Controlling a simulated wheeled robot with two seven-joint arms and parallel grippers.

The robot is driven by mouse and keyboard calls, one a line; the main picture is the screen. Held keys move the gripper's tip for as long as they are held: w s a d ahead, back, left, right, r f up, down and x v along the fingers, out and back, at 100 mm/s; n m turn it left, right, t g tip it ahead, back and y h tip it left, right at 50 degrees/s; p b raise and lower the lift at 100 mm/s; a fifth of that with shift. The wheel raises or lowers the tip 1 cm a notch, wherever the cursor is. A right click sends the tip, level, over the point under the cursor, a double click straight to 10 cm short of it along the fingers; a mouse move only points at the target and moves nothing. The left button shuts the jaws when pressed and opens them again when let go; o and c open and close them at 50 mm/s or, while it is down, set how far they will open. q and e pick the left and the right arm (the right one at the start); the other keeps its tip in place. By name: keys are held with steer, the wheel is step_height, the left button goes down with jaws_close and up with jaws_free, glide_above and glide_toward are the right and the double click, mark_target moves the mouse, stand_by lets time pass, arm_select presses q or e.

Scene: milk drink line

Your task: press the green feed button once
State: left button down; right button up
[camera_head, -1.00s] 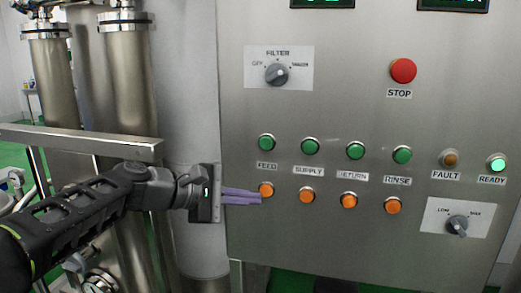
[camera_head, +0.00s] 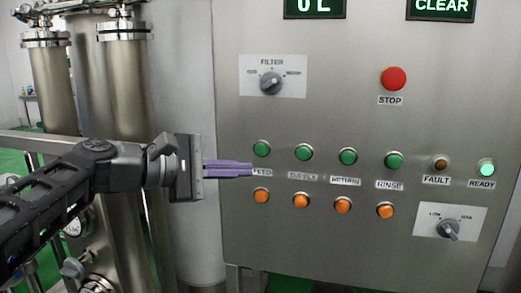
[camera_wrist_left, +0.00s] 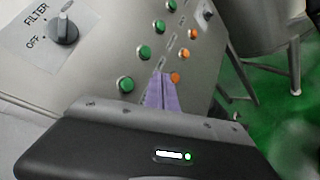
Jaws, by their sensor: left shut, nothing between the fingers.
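The green feed button (camera_head: 261,148) is the leftmost in the row of green buttons on the steel panel, just above the FEED label (camera_head: 262,172). My left gripper (camera_head: 250,169) is shut and empty, its purple fingers pointing at the panel. In the head view its tips lie just below the feed button, by the left end of the label. In the left wrist view the feed button (camera_wrist_left: 126,83) shows left of the purple fingers (camera_wrist_left: 162,92). Whether the tips touch the panel I cannot tell. My right gripper is in neither view.
An orange button (camera_head: 261,196) sits below the FEED label. More green and orange buttons run to the right. A red stop button (camera_head: 393,78) and the filter knob (camera_head: 270,82) are higher up. Steel pipes (camera_head: 128,90) stand left of the panel.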

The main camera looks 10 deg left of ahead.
mark_target(261, 150)
arm_select(q)
steer(key=shift+w+d+p, duration=0.2)
steer(key=shift+w+p, duration=2.1)
steer(key=shift+w, duration=1.75)
steer(key=shift+w, duration=0.2)
steer(key=shift+w+p, duration=0.25)
steer(key=shift+p, duration=0.05)
steer(key=shift+w+p, duration=0.3)
steer(key=shift+w, duration=0.1)
steer(key=shift+s, duration=0.1)
steer(key=shift+s+f+b, duration=0.1)
steer(key=shift+s+b, duration=0.1)
steer(key=shift+b, duration=0.15)
steer(key=shift+s+b, duration=0.3)
steer(key=shift+s, duration=0.25)
